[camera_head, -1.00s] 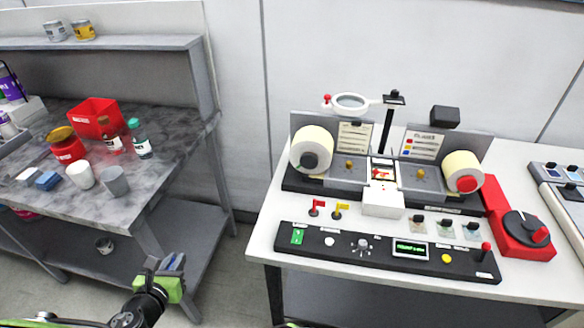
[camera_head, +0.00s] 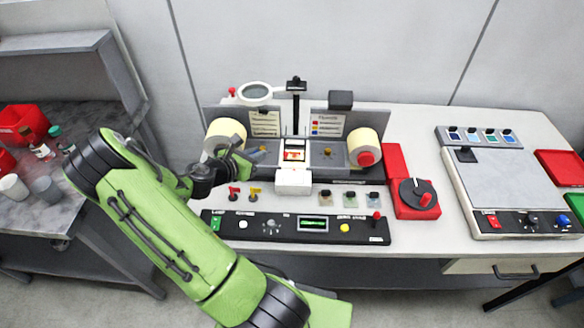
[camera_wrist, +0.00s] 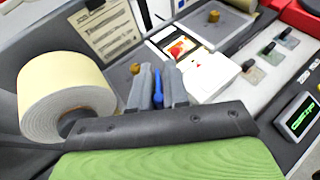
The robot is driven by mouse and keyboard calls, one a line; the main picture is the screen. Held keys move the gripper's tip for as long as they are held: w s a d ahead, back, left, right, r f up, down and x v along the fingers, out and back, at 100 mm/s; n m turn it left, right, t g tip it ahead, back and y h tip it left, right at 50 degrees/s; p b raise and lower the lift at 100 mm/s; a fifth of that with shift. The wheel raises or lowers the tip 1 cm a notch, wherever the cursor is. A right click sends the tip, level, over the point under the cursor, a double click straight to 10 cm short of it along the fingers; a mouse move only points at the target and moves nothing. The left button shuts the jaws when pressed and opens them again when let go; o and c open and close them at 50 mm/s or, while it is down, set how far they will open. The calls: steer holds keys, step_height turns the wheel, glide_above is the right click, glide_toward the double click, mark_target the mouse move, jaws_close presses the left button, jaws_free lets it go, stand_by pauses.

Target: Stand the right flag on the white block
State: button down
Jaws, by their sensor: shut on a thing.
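The right flag (camera_head: 254,192) is yellow and stands on the table just right of a red flag (camera_head: 234,192), behind the black control panel. The white block (camera_head: 293,182) is at the front middle of the rewinder; it also shows in the wrist view (camera_wrist: 206,76). Its top looks free of any flag. My gripper (camera_head: 247,149) is over the left part of the rewinder, beside the left label roll. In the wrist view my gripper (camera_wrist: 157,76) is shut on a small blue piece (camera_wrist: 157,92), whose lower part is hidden. The yellow flag is apart from my gripper.
The left label roll (camera_head: 224,134) and right label roll (camera_head: 363,146) flank the block. The control panel (camera_head: 262,227) lies in front, a red crank unit (camera_head: 417,197) to the right. Small switches stand right of the block.

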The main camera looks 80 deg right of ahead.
steer(key=s+d+r+m+g+y+p, duration=0.1)
steer(key=s+d+r+m+g+p, duration=0.25)
steer(key=s, duration=0.75)
steer(key=shift+n+t, duration=0.45)
steer(key=shift+n, duration=0.1)
steer(key=f, duration=0.3)
steer(key=f+b, duration=0.1)
steer(key=f, duration=0.2)
steer(key=d+f+b, duration=0.1)
steer(key=f, duration=0.2)
steer(key=shift+d+f, duration=0.1)
steer(key=shift+f, duration=0.25)
steer(key=shift+f, duration=0.1)
steer(key=c, duration=1.1)
jaws_free()
steer(key=shift+f, duration=0.1)
steer(key=shift+w+r, duration=0.1)
steer(key=shift+r, duration=0.2)
steer(key=v, duration=1.2)
steer(key=shift+b, duration=0.35)
